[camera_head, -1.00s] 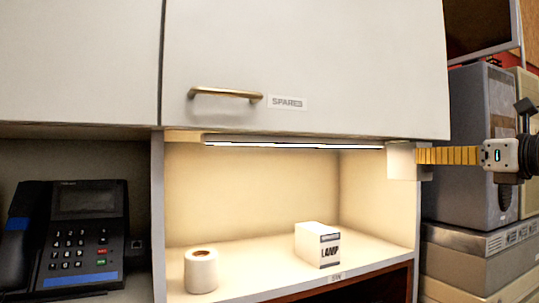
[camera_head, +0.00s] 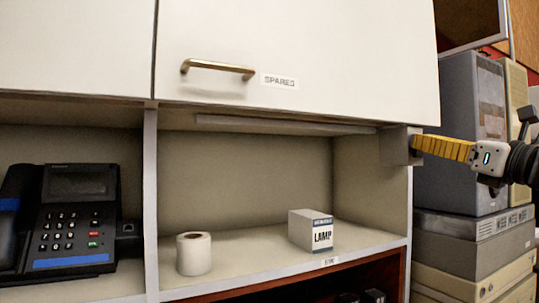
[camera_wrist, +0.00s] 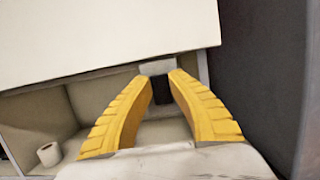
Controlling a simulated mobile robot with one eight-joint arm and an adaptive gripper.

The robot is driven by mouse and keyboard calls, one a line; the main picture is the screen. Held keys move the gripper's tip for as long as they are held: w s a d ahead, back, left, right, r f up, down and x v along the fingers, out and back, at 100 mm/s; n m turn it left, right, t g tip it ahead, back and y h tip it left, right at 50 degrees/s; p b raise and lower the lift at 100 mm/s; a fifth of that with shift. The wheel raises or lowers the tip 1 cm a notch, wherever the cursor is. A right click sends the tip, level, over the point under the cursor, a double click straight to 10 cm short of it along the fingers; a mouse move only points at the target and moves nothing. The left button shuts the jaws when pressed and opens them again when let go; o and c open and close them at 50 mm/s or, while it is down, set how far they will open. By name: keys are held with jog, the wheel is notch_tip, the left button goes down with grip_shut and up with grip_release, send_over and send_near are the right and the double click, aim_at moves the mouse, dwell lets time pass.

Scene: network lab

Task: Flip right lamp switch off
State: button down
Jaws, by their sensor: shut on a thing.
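The under-cabinet lamp (camera_head: 285,125) is a thin strip below the cabinet, and it is dark. The lamp's switch box (camera_head: 394,146) is a small pale block at the strip's right end, on the right side of the shelf bay. My gripper (camera_head: 416,144) reaches it from the right, with its yellow fingertips at the box. In the wrist view, the two fingers (camera_wrist: 161,78) stand either side of a dark switch piece (camera_wrist: 162,91) below a pale housing (camera_wrist: 156,67), shut on it. The tips partly hide the contact.
A cabinet door (camera_head: 300,50) marked SPARES hangs above. A LAMP box (camera_head: 311,231) and a paper roll (camera_head: 194,254) stand on the shelf. A desk phone (camera_head: 70,222) sits at left. Stacked grey equipment (camera_head: 470,140) stands close below and behind my gripper.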

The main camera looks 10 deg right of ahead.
dwell(0.3)
jog(key=c, duration=1.4)
grip_release()
jog(key=shift+o, duration=1.1)
jog(key=shift+w+f, duration=0.1)
jog(key=shift+w, duration=0.1)
jog(key=shift+s, duration=0.15)
jog(key=v, duration=1.1)
jog(key=shift+s+f, duration=0.35)
jog(key=shift+d+f, duration=0.1)
